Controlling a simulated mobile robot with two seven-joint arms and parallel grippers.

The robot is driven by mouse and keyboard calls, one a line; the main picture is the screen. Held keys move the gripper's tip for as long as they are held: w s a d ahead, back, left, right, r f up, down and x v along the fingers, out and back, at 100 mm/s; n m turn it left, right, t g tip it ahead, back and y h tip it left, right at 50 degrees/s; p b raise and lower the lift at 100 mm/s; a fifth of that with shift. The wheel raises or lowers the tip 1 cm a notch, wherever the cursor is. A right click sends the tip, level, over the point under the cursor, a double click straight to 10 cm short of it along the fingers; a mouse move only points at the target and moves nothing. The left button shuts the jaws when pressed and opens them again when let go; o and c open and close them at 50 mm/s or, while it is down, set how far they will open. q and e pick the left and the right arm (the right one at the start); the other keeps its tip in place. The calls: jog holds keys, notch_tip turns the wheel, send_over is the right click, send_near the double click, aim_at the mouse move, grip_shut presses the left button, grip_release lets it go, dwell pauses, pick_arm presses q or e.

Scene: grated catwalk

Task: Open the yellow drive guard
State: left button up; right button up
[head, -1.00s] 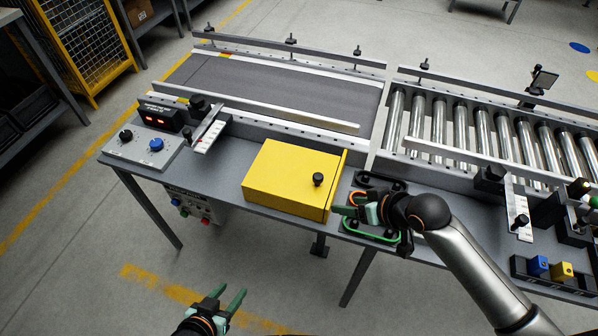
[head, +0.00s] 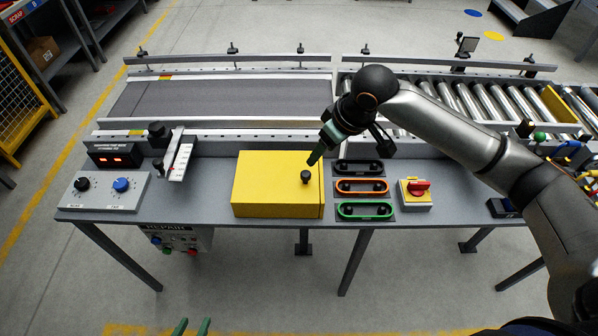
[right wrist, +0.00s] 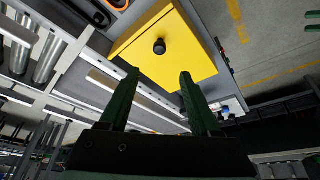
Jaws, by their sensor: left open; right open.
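The yellow drive guard (head: 265,185) is a box on the grey bench in front of the belt, and its lid looks shut. A black knob (head: 306,177) stands on its top near the right edge. In the right wrist view the guard (right wrist: 180,62) and its knob (right wrist: 159,46) lie beyond the fingertips. My right gripper (head: 316,157) is over the guard's rear right corner, pointing down toward the knob, empty. Its open fingers (right wrist: 160,77) show on either side of the knob's line in the wrist view. My left gripper (head: 192,328) is open and empty at the bottom edge, away from the bench.
Right of the guard are black, orange and green belt loops (head: 362,186) and a red rotary switch (head: 418,188). A control panel (head: 105,190) with black and blue knobs sits left. The belt conveyor (head: 215,97) and rail run behind. Bench top between panel and guard is clear.

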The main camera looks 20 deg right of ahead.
aim_at(306, 174)
jog(key=b+x, duration=0.1)
jog(key=x, duration=1.1)
jog(key=shift+w+f, duration=0.1)
jog(key=shift+f, duration=0.05)
grip_shut()
dwell(1.0)
